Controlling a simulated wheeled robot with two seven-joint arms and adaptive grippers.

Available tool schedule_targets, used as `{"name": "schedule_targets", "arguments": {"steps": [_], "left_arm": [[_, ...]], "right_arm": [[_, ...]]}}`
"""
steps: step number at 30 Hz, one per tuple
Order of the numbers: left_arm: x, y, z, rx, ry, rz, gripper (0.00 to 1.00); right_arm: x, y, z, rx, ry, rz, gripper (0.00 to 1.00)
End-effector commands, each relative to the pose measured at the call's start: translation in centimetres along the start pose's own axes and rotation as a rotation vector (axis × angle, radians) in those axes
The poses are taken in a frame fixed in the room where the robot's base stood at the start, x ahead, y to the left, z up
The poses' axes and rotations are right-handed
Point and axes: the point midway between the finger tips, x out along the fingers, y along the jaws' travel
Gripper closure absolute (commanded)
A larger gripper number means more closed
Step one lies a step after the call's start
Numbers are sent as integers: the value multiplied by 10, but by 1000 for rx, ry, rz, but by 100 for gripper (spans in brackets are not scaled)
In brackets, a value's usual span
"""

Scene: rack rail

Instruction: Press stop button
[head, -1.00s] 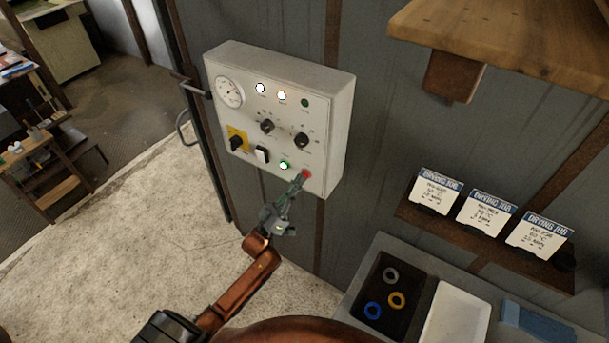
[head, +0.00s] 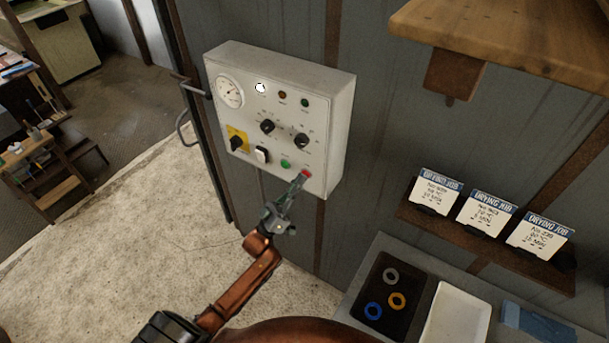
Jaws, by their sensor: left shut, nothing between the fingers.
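A red stop button (head: 306,173) sits at the lower right of the grey control box (head: 336,135) on the wall. My left gripper (head: 301,179) is shut and empty, with its fingertips at the red button; they look to be touching it, and partly cover it. The green button (head: 285,163) just left of it is unlit. One white lamp (head: 260,88) at the top of the box is lit; the lamp beside it (head: 282,95) is dark. My right gripper is not in view.
The box also carries a gauge (head: 230,92), two black knobs and a yellow-backed switch (head: 237,142). A wooden shelf (head: 500,35) juts out at upper right. Job cards (head: 486,213) stand on a ledge. Below is a bench with a black tray (head: 407,322) of rings.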

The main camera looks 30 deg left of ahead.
Motion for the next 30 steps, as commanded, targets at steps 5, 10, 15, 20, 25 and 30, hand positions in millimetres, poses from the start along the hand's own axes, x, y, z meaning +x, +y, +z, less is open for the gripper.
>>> {"name": "schedule_targets", "arguments": {"steps": [5,10,15,20,25,30], "left_arm": [[-6,5,-5,0,-1,-1,100],[-10,8,-8,0,-1,0,100],[-10,8,-7,0,0,0,100],[-13,9,-9,0,-1,-1,100],[-23,17,-17,0,-1,-1,100],[-34,25,-25,0,-2,-2,100]], "right_arm": [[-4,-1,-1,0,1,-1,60],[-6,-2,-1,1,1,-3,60],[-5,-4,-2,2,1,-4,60],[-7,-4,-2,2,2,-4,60],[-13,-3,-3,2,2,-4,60],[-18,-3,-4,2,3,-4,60]]}}
